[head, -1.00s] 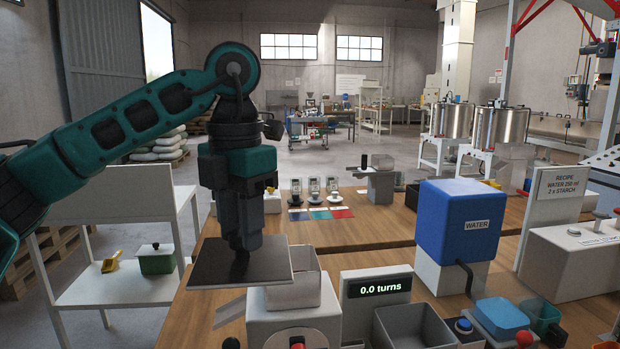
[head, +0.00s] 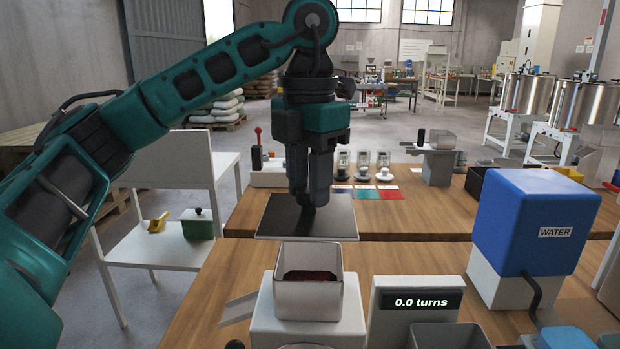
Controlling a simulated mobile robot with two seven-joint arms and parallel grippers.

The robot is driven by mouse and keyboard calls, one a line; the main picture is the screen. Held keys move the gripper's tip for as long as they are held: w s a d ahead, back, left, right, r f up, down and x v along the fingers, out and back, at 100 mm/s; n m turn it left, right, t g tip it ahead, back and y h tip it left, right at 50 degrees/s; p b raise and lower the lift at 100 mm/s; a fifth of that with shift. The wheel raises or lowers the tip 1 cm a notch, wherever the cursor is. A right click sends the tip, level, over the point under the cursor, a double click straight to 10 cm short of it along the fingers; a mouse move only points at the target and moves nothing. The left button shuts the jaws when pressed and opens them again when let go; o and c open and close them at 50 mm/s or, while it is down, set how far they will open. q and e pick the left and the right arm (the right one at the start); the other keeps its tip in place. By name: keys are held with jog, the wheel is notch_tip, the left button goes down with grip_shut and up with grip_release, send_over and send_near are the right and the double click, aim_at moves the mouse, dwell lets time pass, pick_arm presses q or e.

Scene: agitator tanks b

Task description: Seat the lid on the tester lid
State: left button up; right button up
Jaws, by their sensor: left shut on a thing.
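The lid (head: 280,225) is a thin dark square plate with a light edge. My left gripper (head: 308,203) points down and is shut on the lid near its middle; the fingers hide the grip point. The lid hangs roughly level, apart from the tester. The tester (head: 262,325) is a white block with a square, open-topped metal cup (head: 308,300) on it. Dark red contents show inside the cup. In the picture the lid is just above the cup's far rim; the exact gap cannot be told. My right gripper is not in view.
A display (head: 420,301) reading "0.0 turns" stands right of the cup, with a grey bin (head: 450,338) in front. A blue water tank (head: 530,225) stands further right. A slanted light plate (head: 238,309) sticks out at the tester's left. Bare table lies behind the display.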

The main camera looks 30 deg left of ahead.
aim_at(310, 218)
pick_arm(q)
jog(key=shift+w+f+b, duration=0.1)
jog(key=shift+f+b, duration=1.9)
jog(key=shift+f, duration=0.9)
jog(key=shift+f+b, duration=0.45)
jog(key=shift+f, duration=0.35)
jog(key=o, duration=1.1)
notch_tip(310, 218, up, 11)
jog(key=p, duration=0.4)
jog(key=shift+p, duration=0.4)
jog(key=shift+r, duration=0.9)
